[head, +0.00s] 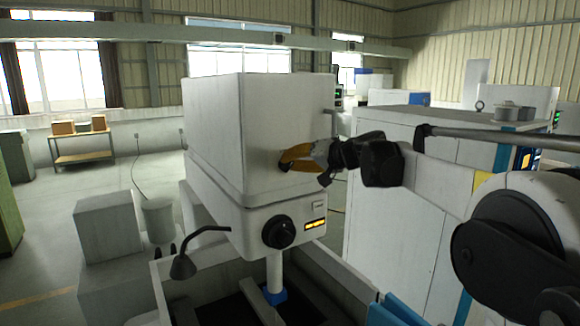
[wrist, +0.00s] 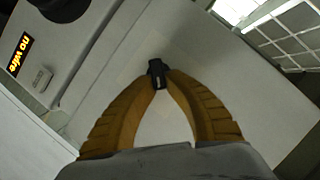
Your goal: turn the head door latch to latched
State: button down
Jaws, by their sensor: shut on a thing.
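The head door latch (wrist: 157,66) is a small black piece on a pale, flat face of the machine head, near the centre of the wrist view. My gripper (wrist: 160,80) has its two orange fingers bowed around it, with the tips shut on the latch from both sides. In the head view my gripper (head: 283,163) reaches in from the right against the front face of the white machine head (head: 270,110). The latch itself cannot be made out there, being hidden at the fingertips. Its exact angle is hard to tell.
Below the head is a control panel with a black round knob (head: 279,232) and a lit yellow display (head: 315,224), which reads "no wire" in the wrist view (wrist: 20,55). A dark lamp (head: 184,266) juts out lower left. A white cabinet (head: 385,215) stands right.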

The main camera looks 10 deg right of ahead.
jog(key=m+y+b, duration=0.2)
jog(key=m, duration=0.1)
jog(key=shift+w+d+f+m, duration=0.1)
jog(key=shift+d+f+m, duration=0.1)
jog(key=shift+f+m, duration=0.15)
jog(key=m+b, duration=0.1)
jog(key=m+t+y+b, duration=0.1)
jog(key=m+b, duration=0.1)
jog(key=m, duration=0.1)
jog(key=shift+f+t, duration=0.25)
jog(key=shift+t, duration=0.05)
dwell(0.3)
jog(key=c, duration=1.4)
grip_release()
jog(key=shift+d, duration=0.1)
jog(key=v, duration=1.2)
jog(key=shift+f+y, duration=0.15)
jog(key=shift+y, duration=0.15)
jog(key=shift+w, duration=0.1)
